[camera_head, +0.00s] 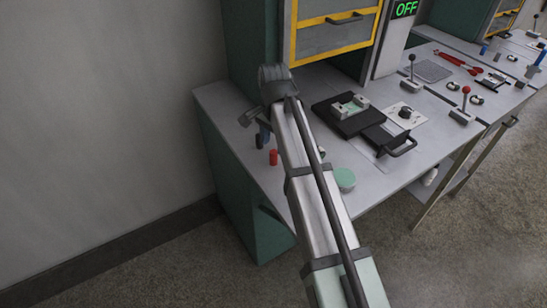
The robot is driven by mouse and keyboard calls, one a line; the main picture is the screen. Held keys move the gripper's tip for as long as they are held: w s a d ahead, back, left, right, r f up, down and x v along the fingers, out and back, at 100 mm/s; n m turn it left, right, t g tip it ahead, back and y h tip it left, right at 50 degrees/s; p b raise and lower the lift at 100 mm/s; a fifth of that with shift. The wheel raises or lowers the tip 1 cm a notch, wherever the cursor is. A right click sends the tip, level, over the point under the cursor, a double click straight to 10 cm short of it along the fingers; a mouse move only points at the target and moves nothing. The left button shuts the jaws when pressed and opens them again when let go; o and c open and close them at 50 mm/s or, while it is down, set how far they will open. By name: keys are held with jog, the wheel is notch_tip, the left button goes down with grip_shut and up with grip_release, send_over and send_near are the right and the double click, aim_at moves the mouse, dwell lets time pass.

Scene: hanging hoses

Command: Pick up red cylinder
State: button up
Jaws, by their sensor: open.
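The red cylinder (273,157) is small and stands upright on the grey workbench, just left of my arm. My gripper (262,140) hangs from the arm's far end, a little behind and to the left of the cylinder in the picture. It appears apart from the cylinder, with nothing seen held in it. The gripper is open, though its fingers are small and dark here. My arm crosses the middle of the bench and hides part of the surface to the right of the cylinder.
A round green object (345,178) lies right of my arm. A black fixture (345,115) and a dial plate (405,112) sit farther right. A yellow-framed cabinet (335,35) rises behind. The bench's front left is mostly clear.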

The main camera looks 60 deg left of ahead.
aim_at(273, 151)
notch_tip(273, 151, down, 3)
jog(key=shift+f, duration=0.2)
grip_shut()
dwell(0.5)
jog(key=shift+r, duration=0.1)
